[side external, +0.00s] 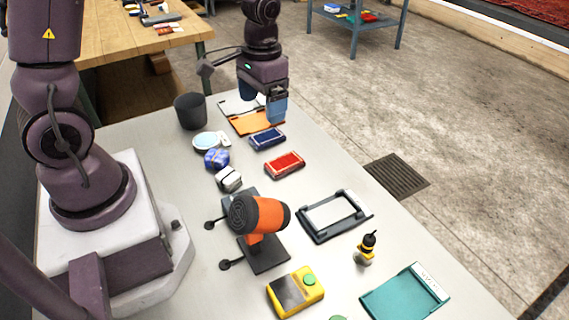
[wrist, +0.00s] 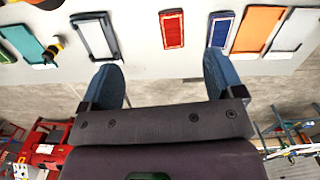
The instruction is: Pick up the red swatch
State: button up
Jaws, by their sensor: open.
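The red swatch (side external: 285,165) lies flat on the grey table, a small red rectangle with a pale border. It also shows in the wrist view (wrist: 172,29), at the top between and beyond my fingers. A blue swatch (side external: 267,138) lies beside it, farther back; it also shows in the wrist view (wrist: 220,30). My gripper (side external: 277,108) is open and empty, above the far part of the table near the blue swatch and the orange swatch (side external: 256,123). In the wrist view both blue fingers (wrist: 164,85) stand wide apart, with nothing between them.
A dark cup (side external: 190,111), a light-blue round dish (side external: 207,142) and small blue and white bundles stand left of the swatches. A teal swatch (side external: 405,295) lies front right.

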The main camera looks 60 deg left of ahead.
jog(key=w+a+f, duration=0.2)
jog(key=w+f, duration=0.2)
jog(key=f, duration=0.3)
send_over(285, 162)
notch_tip(285, 162, down, 6)
notch_tip(285, 162, down, 6)
jog(key=shift+a+f, duration=0.1)
jog(key=shift+f, duration=0.15)
jog(key=c, duration=1)
